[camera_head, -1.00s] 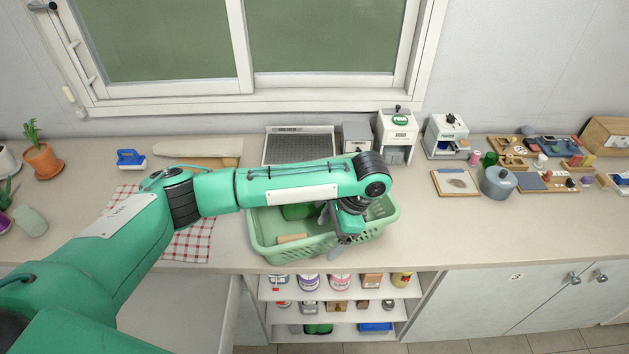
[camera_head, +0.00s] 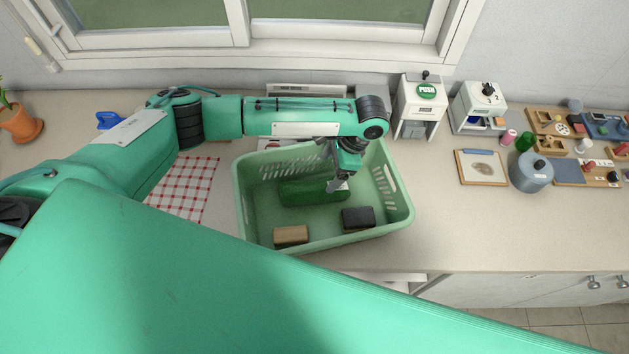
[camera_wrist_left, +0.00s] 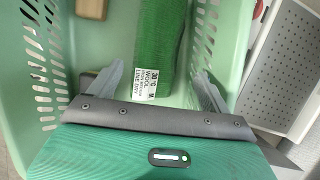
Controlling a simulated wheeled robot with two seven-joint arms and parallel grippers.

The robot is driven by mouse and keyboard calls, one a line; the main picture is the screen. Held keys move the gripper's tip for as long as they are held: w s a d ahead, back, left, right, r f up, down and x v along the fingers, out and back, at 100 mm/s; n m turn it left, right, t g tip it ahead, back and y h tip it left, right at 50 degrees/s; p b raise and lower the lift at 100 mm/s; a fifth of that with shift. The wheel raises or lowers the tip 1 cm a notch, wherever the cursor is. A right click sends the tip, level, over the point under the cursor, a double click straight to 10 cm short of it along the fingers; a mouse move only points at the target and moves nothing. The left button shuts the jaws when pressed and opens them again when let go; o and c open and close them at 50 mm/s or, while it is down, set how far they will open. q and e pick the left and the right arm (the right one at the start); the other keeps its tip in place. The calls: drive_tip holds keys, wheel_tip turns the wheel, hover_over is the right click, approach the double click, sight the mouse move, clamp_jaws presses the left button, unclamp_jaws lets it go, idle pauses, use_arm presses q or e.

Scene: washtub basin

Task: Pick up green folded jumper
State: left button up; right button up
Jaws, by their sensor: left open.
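The green folded jumper (camera_head: 312,191) lies in the light green basket (camera_head: 404,205) on the counter. In the left wrist view the jumper (camera_wrist_left: 158,40) shows as a dark green bundle with a white care label facing my gripper. My left gripper (camera_head: 340,184) reaches into the basket at the right end of the jumper. It is open, with its fingers (camera_wrist_left: 158,85) apart on either side of the label end, and not closed on it. The head view partly hides the jumper behind the gripper. My right gripper is not in view.
The basket also holds a tan block (camera_head: 291,235) and a dark block (camera_head: 357,219) near its front wall. A red checked cloth (camera_head: 186,188) lies left of it. A white dispenser (camera_head: 419,104) stands behind right.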

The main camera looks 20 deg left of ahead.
sight(318, 181)
use_arm(q)
drive_tip(key=shift+x, duration=1.15)
drive_tip(key=shift+w+a+f, duration=0.1)
drive_tip(key=shift+f, duration=0.1)
drive_tip(key=shift+a+f+p, duration=0.1)
drive_tip(key=shift+f+p, duration=0.05)
drive_tip(key=shift+p, duration=0.35)
drive_tip(key=p+x, duration=0.2)
drive_tip(key=x, duration=0.1)
drive_tip(key=p+x, duration=0.1)
drive_tip(key=shift+s+a+f, duration=0.1)
drive_tip(key=shift+s+a, duration=0.2)
drive_tip(key=shift+f, duration=0.25)
drive_tip(key=c, duration=0.8)
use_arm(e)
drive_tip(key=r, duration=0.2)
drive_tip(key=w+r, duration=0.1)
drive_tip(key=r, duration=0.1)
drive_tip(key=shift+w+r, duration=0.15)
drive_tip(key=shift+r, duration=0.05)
use_arm(q)
drive_tip(key=shift+r, duration=0.15)
